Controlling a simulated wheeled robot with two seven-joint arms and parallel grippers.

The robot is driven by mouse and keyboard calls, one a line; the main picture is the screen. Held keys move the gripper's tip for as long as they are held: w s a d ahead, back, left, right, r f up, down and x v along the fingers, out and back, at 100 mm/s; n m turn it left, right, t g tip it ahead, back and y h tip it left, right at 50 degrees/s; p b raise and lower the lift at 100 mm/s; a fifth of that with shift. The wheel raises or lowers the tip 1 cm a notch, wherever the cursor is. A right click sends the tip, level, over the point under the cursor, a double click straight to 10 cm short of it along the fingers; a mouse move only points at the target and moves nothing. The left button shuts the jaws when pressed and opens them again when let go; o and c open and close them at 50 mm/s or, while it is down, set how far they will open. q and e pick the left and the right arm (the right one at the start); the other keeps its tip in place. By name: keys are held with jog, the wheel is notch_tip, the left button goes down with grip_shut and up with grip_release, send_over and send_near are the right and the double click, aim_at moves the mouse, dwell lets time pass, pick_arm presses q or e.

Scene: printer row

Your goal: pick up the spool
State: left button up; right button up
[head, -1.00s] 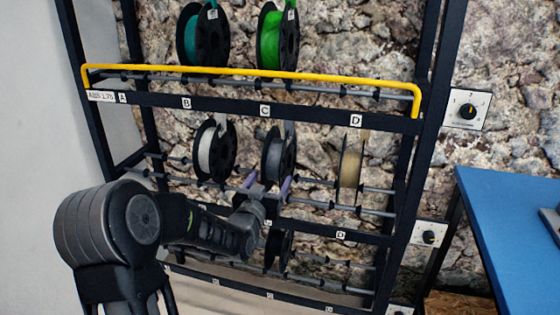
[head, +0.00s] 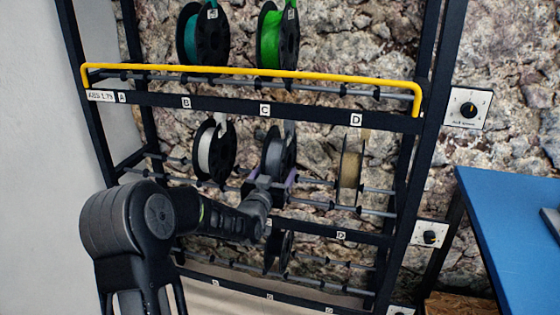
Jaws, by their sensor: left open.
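A spool of grey filament with dark flanges (head: 280,148) stands upright on the middle shelf's rods, under the label C. My left gripper (head: 271,179) is open, its purple-tipped fingers at the lower part of this spool, one to each side. I cannot tell whether they touch it. A white spool (head: 214,150) stands to its left and a tan spool (head: 350,172) to its right on the same shelf. My right gripper is not in view.
Teal (head: 203,36) and green (head: 277,38) spools stand on the upper shelf behind a yellow bar (head: 250,72). A dark spool (head: 279,250) sits on the lower shelf. A blue table (head: 515,235) stands at the right.

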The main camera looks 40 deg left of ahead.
pick_arm(q)
jog(key=shift+c, duration=0.4)
grip_shut()
jog(key=shift+r, duration=0.1)
